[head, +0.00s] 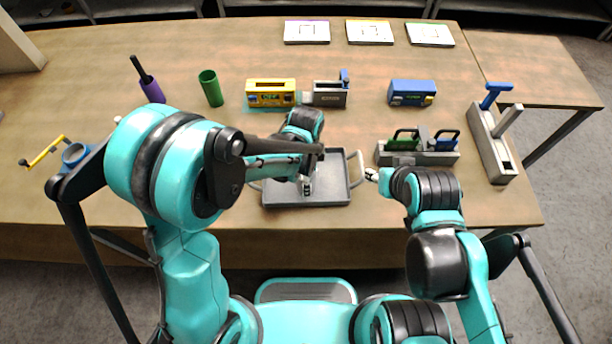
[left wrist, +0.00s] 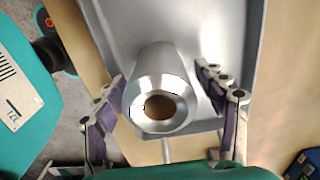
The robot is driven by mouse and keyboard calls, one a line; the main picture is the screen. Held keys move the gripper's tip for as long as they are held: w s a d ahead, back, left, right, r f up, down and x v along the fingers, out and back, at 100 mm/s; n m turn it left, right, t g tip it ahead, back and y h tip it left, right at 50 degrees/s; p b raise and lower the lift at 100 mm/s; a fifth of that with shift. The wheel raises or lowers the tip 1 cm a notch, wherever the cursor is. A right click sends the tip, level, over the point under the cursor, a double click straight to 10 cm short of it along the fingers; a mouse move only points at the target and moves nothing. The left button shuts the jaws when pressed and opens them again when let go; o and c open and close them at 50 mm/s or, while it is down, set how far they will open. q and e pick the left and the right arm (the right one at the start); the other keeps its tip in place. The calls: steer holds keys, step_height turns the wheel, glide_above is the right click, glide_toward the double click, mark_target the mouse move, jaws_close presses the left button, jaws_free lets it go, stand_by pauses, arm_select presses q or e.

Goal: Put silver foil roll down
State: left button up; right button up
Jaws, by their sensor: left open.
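The silver foil roll (left wrist: 155,78) is a shiny tapered cylinder with a brown hole in its end. In the left wrist view it stands between the two fingers of my left gripper (left wrist: 168,100), over the grey tray (left wrist: 225,25). The fingers are spread, with gaps on both sides of the roll. In the head view my left gripper (head: 306,184) is over the middle of the tray (head: 335,190), and the roll is mostly hidden. My right gripper (head: 372,174) is beside the tray's right handle; its fingers are too small to read.
Behind the tray stand a yellow box (head: 270,87), a grey die block (head: 328,94), a blue box (head: 411,92) and a green cup (head: 211,88). A grey holder (head: 425,157) with green and blue handles is on the right. Bare table lies between these rows.

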arm_select(q)
step_height(320, 180, up, 12)
steer(key=p, duration=0.3)
steer(key=s+a+r+n+t, duration=0.3)
steer(key=s+a+r+n, duration=0.1)
steer(key=a+n, duration=0.4)
steer(key=s+a+r+n+t, duration=0.4)
steer(key=a+n, duration=0.5)
steer(key=a, duration=0.1)
steer(key=shift+s+n, duration=0.3)
steer(key=shift+s, duration=0.05)
